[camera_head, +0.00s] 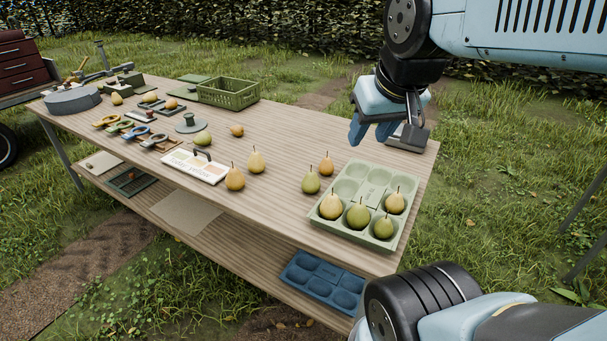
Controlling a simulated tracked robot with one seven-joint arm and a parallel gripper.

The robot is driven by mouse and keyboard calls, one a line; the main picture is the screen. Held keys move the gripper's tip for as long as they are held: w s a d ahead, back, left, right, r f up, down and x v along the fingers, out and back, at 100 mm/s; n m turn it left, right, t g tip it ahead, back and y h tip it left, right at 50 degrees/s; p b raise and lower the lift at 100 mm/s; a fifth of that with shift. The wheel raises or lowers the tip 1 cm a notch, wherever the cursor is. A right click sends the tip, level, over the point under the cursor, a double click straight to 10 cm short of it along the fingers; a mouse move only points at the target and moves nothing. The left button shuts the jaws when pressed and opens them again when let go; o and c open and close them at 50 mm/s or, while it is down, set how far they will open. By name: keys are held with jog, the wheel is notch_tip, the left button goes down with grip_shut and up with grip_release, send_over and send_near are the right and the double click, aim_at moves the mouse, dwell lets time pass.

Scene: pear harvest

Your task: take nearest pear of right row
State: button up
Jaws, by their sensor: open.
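A pale green tray (393,245) with moulded hollows lies at the right end of the wooden table. Several pears stand in its near part: a yellow pear (331,206) at the left, a green pear (357,215) in the middle, a green pear (383,228) at the near right corner, and a yellow pear (395,203) behind that one. The far hollows look empty. My gripper (371,132) hangs above and behind the tray's far edge, blue fingers pointing down, open and empty, apart from all pears.
A green pear (311,183) and an orange pear (326,164) stand on the table left of the tray. More pears, a labelled card holder (196,167), a green crate (229,93) and tools lie further left. A grey device (406,138) stands behind my gripper. A blue tray (323,283) sits on the lower shelf.

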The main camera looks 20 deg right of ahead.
jog(key=shift+o, duration=1.4)
jog(key=shift+w, duration=0.2)
jog(key=shift+o, duration=0.7)
jog(key=shift+w+d+f+n, duration=0.1)
jog(key=shift+w+n, duration=0.3)
jog(key=o, duration=0.3)
jog(key=w+f+n+g+h, duration=0.1)
jog(key=w+f+n+h, duration=0.1)
jog(key=w+n, duration=0.4)
jog(key=w+f, duration=0.1)
jog(key=w, duration=0.2)
jog(key=shift+d+f+n, duration=0.15)
jog(key=shift+d+n, duration=0.1)
jog(key=shift+n, duration=0.05)
jog(key=n+g+h, duration=0.1)
jog(key=n+g, duration=0.1)
jog(key=n, duration=1.7)
send_over(310, 184)
jog(key=a, duration=0.3)
notch_tip(310, 184, down, 20)
jog(key=shift+s+x, duration=0.15)
jog(key=shift+x, duration=3.2)
jog(key=shift+s+x, duration=0.15)
jog(key=shift+x, duration=3.25)
